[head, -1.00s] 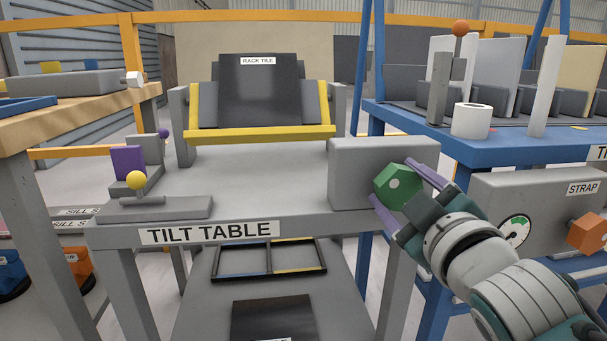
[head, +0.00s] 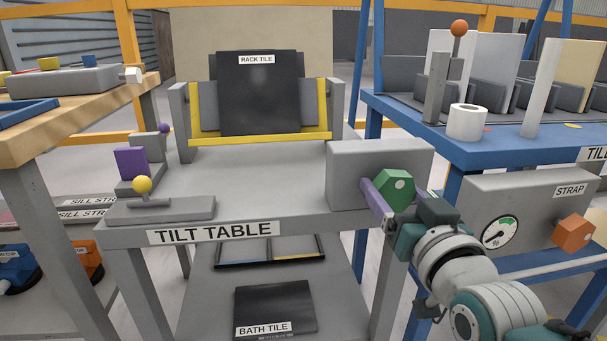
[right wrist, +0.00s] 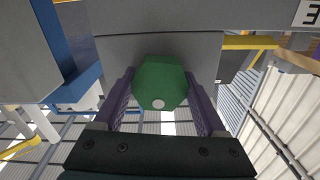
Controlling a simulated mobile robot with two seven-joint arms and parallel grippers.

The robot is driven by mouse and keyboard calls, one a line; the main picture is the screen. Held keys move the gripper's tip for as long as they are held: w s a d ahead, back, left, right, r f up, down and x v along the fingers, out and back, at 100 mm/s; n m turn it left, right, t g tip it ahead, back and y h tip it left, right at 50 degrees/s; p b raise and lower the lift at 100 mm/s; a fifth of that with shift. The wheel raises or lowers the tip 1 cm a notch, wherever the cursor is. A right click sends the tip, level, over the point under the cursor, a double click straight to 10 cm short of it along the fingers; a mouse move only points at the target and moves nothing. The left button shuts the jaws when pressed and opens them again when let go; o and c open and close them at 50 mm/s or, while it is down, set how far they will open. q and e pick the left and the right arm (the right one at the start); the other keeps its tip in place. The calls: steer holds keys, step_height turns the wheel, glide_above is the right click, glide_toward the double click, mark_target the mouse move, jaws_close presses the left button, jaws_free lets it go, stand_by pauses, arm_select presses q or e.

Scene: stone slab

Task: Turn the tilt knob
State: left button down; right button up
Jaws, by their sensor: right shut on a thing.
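The green tilt knob (head: 396,188) with a white dot sits on the front of a grey box (head: 350,165) at the right end of the tilt table (head: 280,195). My right gripper (head: 400,197) has its purple fingers around the knob and is shut on it. In the right wrist view the knob (right wrist: 160,82) sits between the two fingers (right wrist: 160,105). The dark rack tile (head: 258,95) leans on the tilting cradle, against its yellow front ledge (head: 260,139). My left gripper is out of view.
A yellow-ball lever (head: 142,185) stands at the table's left end. A grey box with a gauge (head: 500,232) and orange strap knob (head: 574,231) is close right of my right arm. A bath tile (head: 275,308) lies on the lower shelf.

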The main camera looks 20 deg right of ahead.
steer(key=m+p, duration=0.1)
steer(key=m, duration=0.3)
steer(key=shift+r+m, duration=0.1)
steer(key=shift+m, duration=0.2)
steer(key=m, duration=0.3)
steer(key=shift+m, duration=0.4)
steer(key=o, duration=1.3)
steer(key=shift+s, duration=0.1)
